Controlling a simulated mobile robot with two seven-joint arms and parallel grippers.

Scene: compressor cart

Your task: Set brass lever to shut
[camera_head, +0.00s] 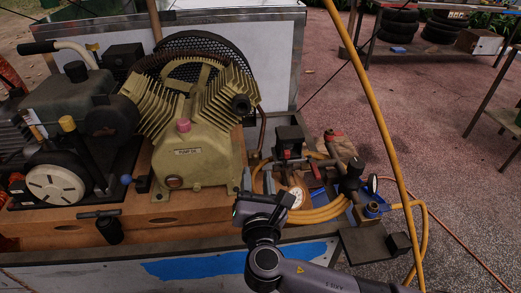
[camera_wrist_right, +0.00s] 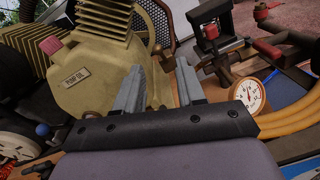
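My right gripper (camera_head: 257,178) is in front of the compressor's right side, fingers pointing away toward the pipework. In the right wrist view my right gripper (camera_wrist_right: 159,78) is open, with nothing held between its two grey fingers. A brown pipe fitting (camera_wrist_right: 157,50) shows past the gap between the fingertips; I cannot tell whether they touch it. I cannot clearly pick out the brass lever or its position; it may be small or hidden by the fingers. My left gripper is not in view.
The olive compressor (camera_head: 195,150) stands left of my right gripper. A slanting yellow hose (camera_head: 372,100) crosses the right side.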

